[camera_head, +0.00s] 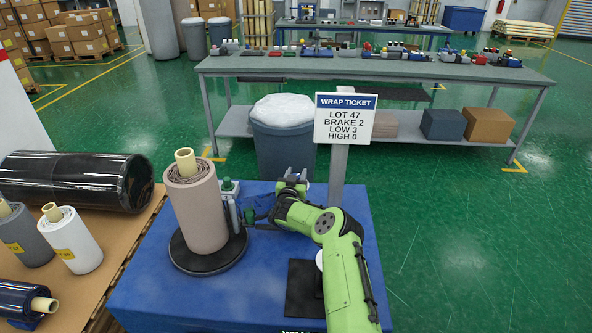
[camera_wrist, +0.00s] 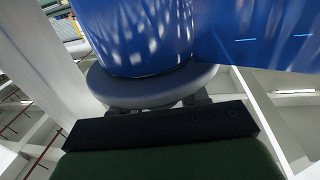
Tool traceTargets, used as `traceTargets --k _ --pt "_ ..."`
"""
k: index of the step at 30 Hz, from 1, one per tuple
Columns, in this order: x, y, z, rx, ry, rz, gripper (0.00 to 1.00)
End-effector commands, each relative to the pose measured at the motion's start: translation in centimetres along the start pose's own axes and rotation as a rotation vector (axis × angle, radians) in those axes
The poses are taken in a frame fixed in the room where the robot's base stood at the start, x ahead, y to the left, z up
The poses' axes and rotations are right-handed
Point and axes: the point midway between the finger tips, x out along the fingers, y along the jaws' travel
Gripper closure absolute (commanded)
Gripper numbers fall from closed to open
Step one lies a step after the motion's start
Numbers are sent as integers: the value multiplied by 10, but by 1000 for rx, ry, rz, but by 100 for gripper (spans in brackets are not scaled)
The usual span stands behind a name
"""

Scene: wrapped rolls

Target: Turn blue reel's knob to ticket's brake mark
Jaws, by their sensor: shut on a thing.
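The wrap ticket (camera_head: 345,118) on a grey post reads LOT 47, BRAKE 2, LOW 3, HIGH 0. My gripper (camera_head: 252,216) reaches left over the blue bench, low beside the wrapped roll. It is shut on a small dark knob, mostly hidden by the jaws; the knob's pointer and marks cannot be read. In the wrist view, a blue reel (camera_wrist: 140,35) with a grey flange (camera_wrist: 150,88) is close ahead, with blue film (camera_wrist: 265,35) stretching right. A black bar and a blurred dark green surface fill the lower part. I cannot make out the blue reel clearly in the head view.
A brown wrapped roll (camera_head: 195,210) stands on a black turntable (camera_head: 208,262), close left of my gripper. A green-topped fitting (camera_head: 229,187) stands between them. A grey bin (camera_head: 283,140) and workbench (camera_head: 390,68) stand behind.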

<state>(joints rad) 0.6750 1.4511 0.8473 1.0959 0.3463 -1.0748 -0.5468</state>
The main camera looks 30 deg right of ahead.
Motion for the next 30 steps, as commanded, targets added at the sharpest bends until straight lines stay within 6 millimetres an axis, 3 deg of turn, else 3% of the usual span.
traceTargets --k 25,26,30 --pt "0 1 0 1 0 59 87" --pt "0 1 0 1 0 59 52" --pt "0 1 0 0 0 59 35"
